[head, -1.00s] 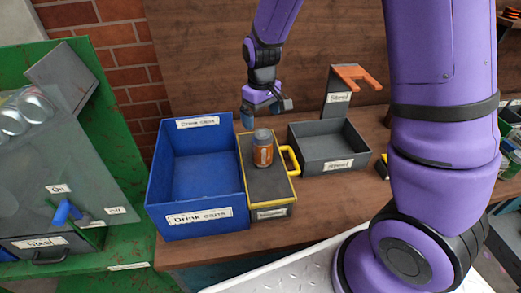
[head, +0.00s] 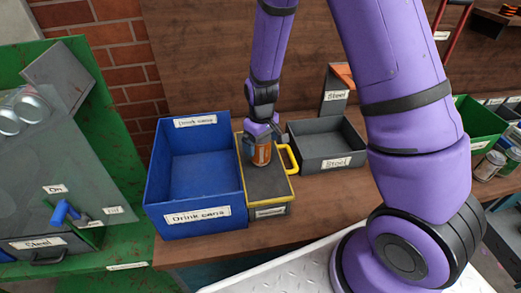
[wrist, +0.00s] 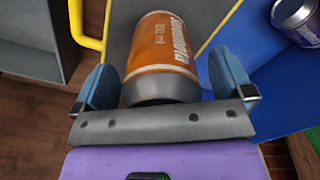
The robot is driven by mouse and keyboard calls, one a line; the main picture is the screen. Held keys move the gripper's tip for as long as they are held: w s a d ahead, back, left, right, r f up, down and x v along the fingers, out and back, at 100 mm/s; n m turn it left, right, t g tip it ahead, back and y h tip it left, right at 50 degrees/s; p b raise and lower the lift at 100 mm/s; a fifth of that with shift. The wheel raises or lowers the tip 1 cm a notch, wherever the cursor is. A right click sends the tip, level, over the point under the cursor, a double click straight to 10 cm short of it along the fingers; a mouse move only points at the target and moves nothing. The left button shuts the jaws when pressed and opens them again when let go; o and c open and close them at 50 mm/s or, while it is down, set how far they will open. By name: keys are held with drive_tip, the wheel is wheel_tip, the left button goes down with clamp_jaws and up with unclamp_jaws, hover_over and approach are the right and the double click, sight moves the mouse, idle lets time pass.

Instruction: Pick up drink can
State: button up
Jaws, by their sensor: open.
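An orange drink can (head: 261,155) stands upright on the dark top of a yellow-edged box (head: 268,187) with a yellow handle. My gripper (head: 261,137) is lowered over the can from above. In the wrist view the orange can (wrist: 162,50) lies between the two blue fingers of my gripper (wrist: 165,85). The fingers stand apart, one on each side, with a small gap visible to the can. The blue bin (head: 189,218) labelled "Drink cans" stands just left of the box.
A grey tray (head: 333,162) labelled "Steel" sits right of the box. Another can (wrist: 295,15) shows over the blue area in the wrist view. Several cans stand at the right, beside a green bin (head: 478,128). A green machine (head: 75,190) is at the left.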

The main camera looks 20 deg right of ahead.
drive_tip(key=c, duration=1)
drive_tip(key=shift+r, duration=0.1)
